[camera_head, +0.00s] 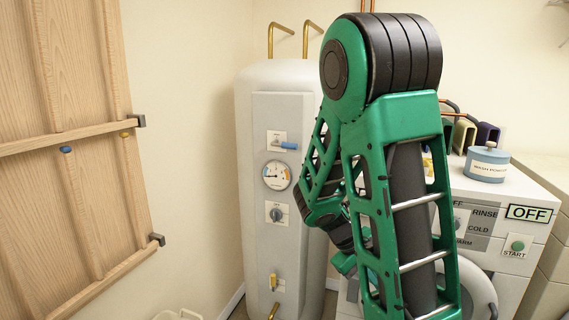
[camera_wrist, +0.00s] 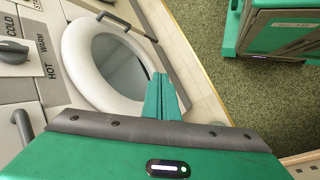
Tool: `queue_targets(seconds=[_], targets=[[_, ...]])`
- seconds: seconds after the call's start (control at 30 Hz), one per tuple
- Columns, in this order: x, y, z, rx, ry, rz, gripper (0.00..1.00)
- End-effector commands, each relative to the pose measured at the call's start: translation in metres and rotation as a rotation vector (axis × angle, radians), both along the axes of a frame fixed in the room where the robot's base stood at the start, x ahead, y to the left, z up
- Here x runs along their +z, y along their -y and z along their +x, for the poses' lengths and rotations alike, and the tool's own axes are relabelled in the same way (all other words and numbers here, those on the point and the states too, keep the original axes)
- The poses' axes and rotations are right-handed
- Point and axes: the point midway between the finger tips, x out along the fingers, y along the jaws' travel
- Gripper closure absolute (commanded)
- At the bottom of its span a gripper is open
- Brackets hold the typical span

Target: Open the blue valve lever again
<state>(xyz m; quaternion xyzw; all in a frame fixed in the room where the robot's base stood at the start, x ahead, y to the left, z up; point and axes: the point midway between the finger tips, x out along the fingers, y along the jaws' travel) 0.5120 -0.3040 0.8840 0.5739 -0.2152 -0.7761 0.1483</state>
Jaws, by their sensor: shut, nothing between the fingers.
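The blue valve lever (camera_head: 288,145) sits on a small white plate near the top of the tank's grey panel. It lies about level, its blue grip pointing right. In the wrist view my gripper (camera_wrist: 165,78) has its green fingers together and empty, in front of the washing machine's round door (camera_wrist: 76,64). In the head view my arm hides most of the gripper; a green part (camera_head: 345,264) shows low behind it, below and to the right of the blue lever and apart from it. The blue lever is not in the wrist view.
The white tank (camera_head: 245,190) also bears a round gauge (camera_head: 276,175), a grey knob (camera_head: 277,214) and a yellow lever (camera_head: 273,281) pointing down. The washing machine (camera_head: 520,185) stands at right, with a blue tin (camera_head: 487,164) on top. Wooden panelling (camera_head: 85,150) is at left.

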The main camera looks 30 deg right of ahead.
Motion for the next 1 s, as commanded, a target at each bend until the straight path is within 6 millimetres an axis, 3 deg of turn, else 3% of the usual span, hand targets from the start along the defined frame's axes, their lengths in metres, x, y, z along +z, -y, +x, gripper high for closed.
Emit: queue_targets(seconds=[0.27, 0.43, 0.57, 0.77, 1.0], targets=[[0.003, 0.043, 0.043, 0.263, -0.232, -0.274, 1.00], [0.022, 0.058, 0.081, 0.436, -0.386, -0.464, 1.00], [0.044, 0.058, 0.117, 0.571, -0.513, -0.622, 1.00], [0.083, 0.034, 0.179, 0.768, -0.723, -0.890, 1.00], [0.127, -0.040, 0.257, 0.963, -0.985, -1.240, 1.00]])
